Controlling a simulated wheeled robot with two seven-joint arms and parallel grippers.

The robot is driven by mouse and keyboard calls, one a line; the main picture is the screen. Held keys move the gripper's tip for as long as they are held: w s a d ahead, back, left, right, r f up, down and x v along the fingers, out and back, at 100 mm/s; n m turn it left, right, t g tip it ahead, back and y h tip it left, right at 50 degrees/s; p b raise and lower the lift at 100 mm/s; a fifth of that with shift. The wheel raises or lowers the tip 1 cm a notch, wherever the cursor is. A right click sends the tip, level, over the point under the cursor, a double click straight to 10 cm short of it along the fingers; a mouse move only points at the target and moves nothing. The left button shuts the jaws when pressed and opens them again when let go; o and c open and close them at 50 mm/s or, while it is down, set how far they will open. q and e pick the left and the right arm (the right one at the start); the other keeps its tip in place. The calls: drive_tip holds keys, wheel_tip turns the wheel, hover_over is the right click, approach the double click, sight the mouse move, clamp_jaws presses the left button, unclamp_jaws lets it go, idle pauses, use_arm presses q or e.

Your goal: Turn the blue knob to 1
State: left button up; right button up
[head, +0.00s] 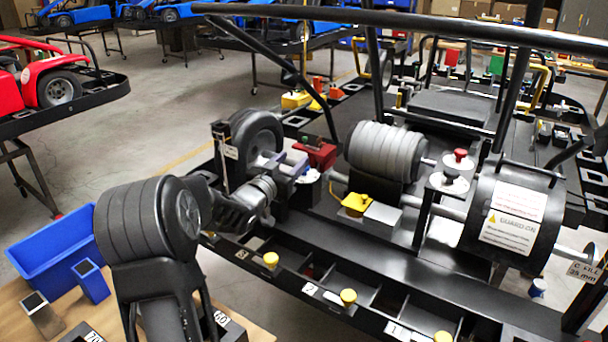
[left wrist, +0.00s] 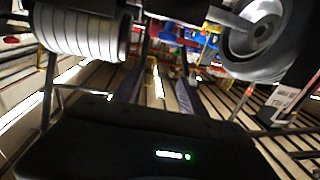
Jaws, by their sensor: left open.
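A small blue piece (head: 537,287) with a pale top sits at the far right of the kart stand, under a label; I cannot tell whether it is the blue knob. A bluish ring (head: 306,177) shows beside a red block at the stand's left end; its shape is unclear. No dial mark 1 is readable on either. My left gripper (head: 262,188) is at the stand's left end, close to the black wheel and the red block, partly hidden by my own wrist. In the left wrist view its fingers (left wrist: 163,88) are apart with nothing between them. My right gripper is not in view.
A grey ribbed roller (head: 386,152), a black wheel (head: 257,137) and a black guard drum (head: 512,215) stand on the frame. A blue bin (head: 50,245) is at left. Black bars cross overhead.

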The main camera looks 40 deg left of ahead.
use_arm(q)
wheel_tip(320, 180, down, 5)
drive_tip(key=b, duration=0.4)
drive_tip(key=shift+f, duration=0.2)
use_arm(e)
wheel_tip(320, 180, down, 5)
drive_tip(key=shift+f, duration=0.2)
use_arm(q)
drive_tip(key=p+x, duration=0.1)
drive_tip(key=x, duration=0.6)
drive_tip(key=shift+w, duration=0.4)
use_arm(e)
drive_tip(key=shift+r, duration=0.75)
use_arm(q)
drive_tip(key=shift+c, duration=0.3)
clamp_jaws()
